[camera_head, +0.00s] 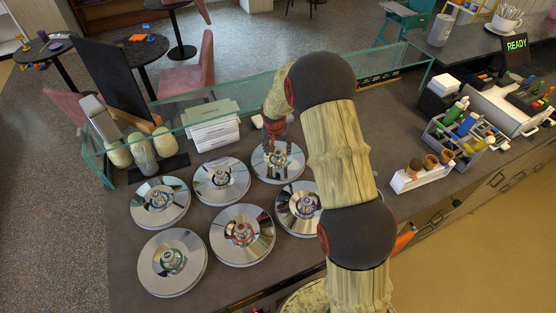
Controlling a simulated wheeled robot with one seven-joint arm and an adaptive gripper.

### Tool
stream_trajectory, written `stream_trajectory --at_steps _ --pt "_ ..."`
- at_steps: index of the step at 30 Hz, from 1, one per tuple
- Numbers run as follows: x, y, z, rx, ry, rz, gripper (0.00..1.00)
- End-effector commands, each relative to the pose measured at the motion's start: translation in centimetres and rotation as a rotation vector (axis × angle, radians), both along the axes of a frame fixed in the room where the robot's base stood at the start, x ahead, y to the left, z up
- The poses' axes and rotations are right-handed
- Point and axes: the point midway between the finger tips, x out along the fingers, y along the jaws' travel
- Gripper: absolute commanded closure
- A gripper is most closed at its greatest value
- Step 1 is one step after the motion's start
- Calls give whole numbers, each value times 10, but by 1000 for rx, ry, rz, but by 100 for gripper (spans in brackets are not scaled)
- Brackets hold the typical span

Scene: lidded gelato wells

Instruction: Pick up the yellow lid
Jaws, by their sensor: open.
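Several round, mirror-like lids sit in two rows on the dark counter, each with a small central knob. The front row has a left lid (157,273) with a greenish knob, a middle lid (228,249) with a reddish knob, and a right lid (291,218) with a bluish knob, partly behind my arm. The back row has a left lid (150,215), a middle lid (213,194) and a right lid (263,171). My gripper (279,158) is open, pointing down over the back right lid's knob and hiding most of it. I cannot tell which lid is yellow, or whether the fingers touch the knob.
A low glass guard (235,107) runs behind the lids. Stacked white cards (211,127) and pale cups (117,154) stand by it. A cone holder (405,182) and a bottle caddy (487,158) stand right. Bare counter (392,110) lies right of my arm.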

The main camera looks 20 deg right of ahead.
Motion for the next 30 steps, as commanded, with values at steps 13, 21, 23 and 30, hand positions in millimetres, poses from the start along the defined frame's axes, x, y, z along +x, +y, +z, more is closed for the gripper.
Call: stream_trajectory --at_steps 13,21,23,30 --pt "5 -3 -20 0 -1 0 48" --pt "5 -3 -20 0 -1 0 64" --pt "5 -3 -20 0 -1 0 67" --pt "5 -3 -20 0 -1 0 81"
